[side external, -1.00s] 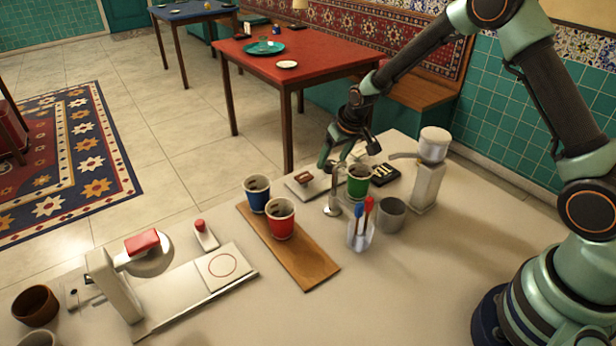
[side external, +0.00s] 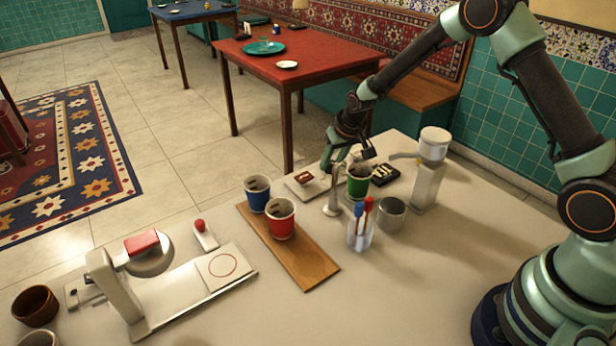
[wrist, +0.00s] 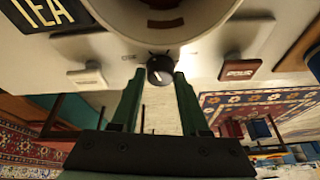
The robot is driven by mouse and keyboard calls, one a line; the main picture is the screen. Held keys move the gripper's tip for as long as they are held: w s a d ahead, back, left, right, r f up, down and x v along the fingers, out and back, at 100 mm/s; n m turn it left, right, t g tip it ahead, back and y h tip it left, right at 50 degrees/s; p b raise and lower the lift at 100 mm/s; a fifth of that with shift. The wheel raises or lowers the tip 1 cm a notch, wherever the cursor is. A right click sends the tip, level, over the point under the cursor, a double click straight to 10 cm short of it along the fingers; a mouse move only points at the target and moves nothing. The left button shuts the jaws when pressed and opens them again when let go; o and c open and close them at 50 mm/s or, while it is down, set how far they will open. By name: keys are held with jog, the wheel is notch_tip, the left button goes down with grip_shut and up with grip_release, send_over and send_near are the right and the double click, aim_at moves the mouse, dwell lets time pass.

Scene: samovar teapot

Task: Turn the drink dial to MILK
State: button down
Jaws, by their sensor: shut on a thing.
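The drink dial (wrist: 160,70) is a small black knob with a white pointer line, on a pale panel in the wrist view. Its pointer runs toward the bottom of the picture, leaning a little left. Small labels sit around it, too small to read. My gripper (wrist: 159,76) is shut on the dial, one green finger on each side. In the side external view my gripper (side external: 334,160) reaches down at the far edge of the counter, behind the green cup (side external: 358,180) and a metal spout (side external: 335,190). The dial is hidden there.
A POUR button (wrist: 240,70) is right of the dial and a pale button (wrist: 88,76) left. A black TEA sign (wrist: 45,12) is at upper left. Near the gripper stand a holder with red and blue sticks (side external: 361,236), a grey cup (side external: 391,213) and a grinder-like device (side external: 427,185).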

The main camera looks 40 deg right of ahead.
jog(key=shift+a, duration=0.15)
jog(key=shift+c, duration=2)
grip_release()
jog(key=v, duration=1.2)
